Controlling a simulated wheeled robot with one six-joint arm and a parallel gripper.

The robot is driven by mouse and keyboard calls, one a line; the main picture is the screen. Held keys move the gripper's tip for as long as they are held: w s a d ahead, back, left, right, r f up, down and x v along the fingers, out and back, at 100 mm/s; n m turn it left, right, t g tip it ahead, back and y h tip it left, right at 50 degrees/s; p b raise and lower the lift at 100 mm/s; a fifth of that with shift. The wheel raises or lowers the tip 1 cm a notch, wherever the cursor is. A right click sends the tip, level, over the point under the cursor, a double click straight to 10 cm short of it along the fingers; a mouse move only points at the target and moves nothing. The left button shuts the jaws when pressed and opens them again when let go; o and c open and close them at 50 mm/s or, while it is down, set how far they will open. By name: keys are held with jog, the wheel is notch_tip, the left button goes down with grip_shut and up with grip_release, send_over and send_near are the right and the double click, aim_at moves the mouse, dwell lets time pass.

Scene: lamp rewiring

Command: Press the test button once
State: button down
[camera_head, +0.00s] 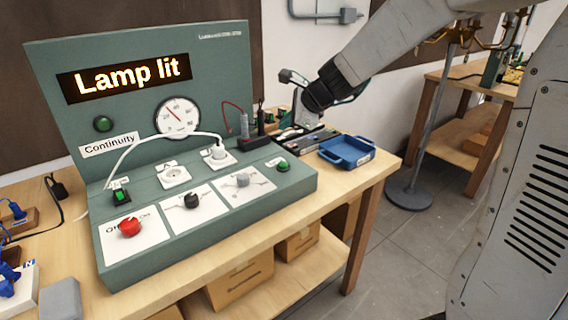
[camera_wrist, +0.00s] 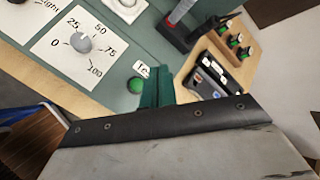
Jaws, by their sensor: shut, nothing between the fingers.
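The test button is a round green button (camera_head: 282,166) at the right end of the console's sloped top. In the wrist view the green button (camera_wrist: 136,85) sits beside a partly hidden white label starting "Te". My gripper (camera_wrist: 156,82) shows in the wrist view as teal fingers, shut and empty, appearing just right of the button. In the head view my arm reaches in from the upper right, with its end behind the button and above the bench; the fingertips are hard to make out there. I see no contact with the button.
The green console (camera_head: 140,240) carries a "Lamp lit" display (camera_head: 125,78), a dial gauge (camera_head: 177,117), a red knob (camera_head: 129,227), a black knob (camera_head: 192,200) and a grey knob (camera_head: 242,180). A blue tray (camera_head: 346,152) stands at the bench's right end.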

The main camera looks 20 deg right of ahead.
aim_at(287, 164)
jog(key=shift+f, duration=0.1)
jog(key=shift+f, duration=4.3)
jog(key=shift+s+f, duration=0.1)
jog(key=shift+f, duration=0.3)
jog(key=shift+f, duration=0.4)
jog(key=shift+r, duration=0.85)
